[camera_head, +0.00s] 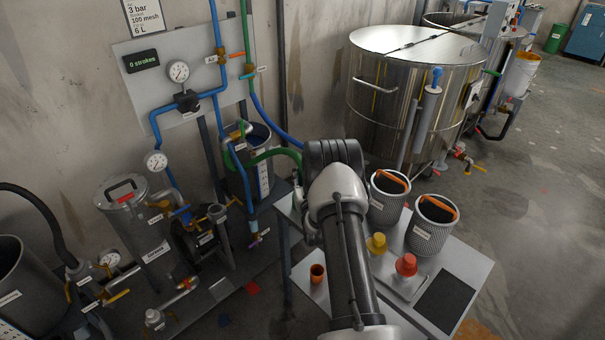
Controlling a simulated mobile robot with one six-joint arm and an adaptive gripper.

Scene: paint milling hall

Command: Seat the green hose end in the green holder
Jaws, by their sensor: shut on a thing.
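The green hose (277,153) rises by the bucket of blue liquid and arcs right to the dark end of my arm, where it passes out of sight. My gripper (332,155) shows only as a dark body at the wrist; its fingers are hidden behind the arm. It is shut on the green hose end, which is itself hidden. I cannot make out the green holder; the arm covers part of the bench.
A steel tank (400,95) stands behind. Pumps and blue pipes (220,60) crowd the left. Floor at right is open.

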